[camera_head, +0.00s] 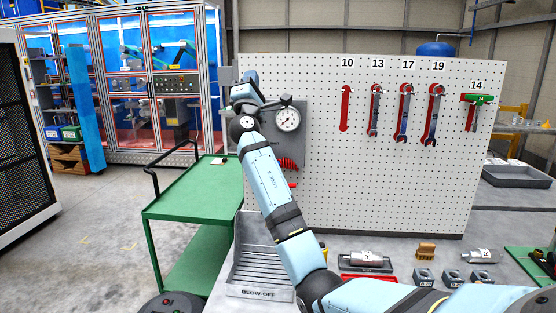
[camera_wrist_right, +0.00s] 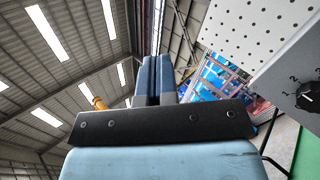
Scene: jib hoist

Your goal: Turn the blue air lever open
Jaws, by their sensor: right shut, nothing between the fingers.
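My right arm reaches up from the bottom right in the head view. Its gripper (camera_head: 251,76) is beside the upper left of a grey panel (camera_head: 298,148) with a round gauge (camera_head: 288,119). In the right wrist view its fingers (camera_wrist_right: 158,62) stand side by side, shut and empty. I cannot clearly make out the blue air lever in either view; my right wrist and gripper cover part of the panel's left side. My left gripper is not in view.
A white pegboard (camera_head: 390,170) holds several wrenches. A green cart (camera_head: 190,200) stands left of the arm. A blow-off tray (camera_head: 252,274) lies below the arm. A numbered dial (camera_wrist_right: 308,95) shows at the right in the wrist view.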

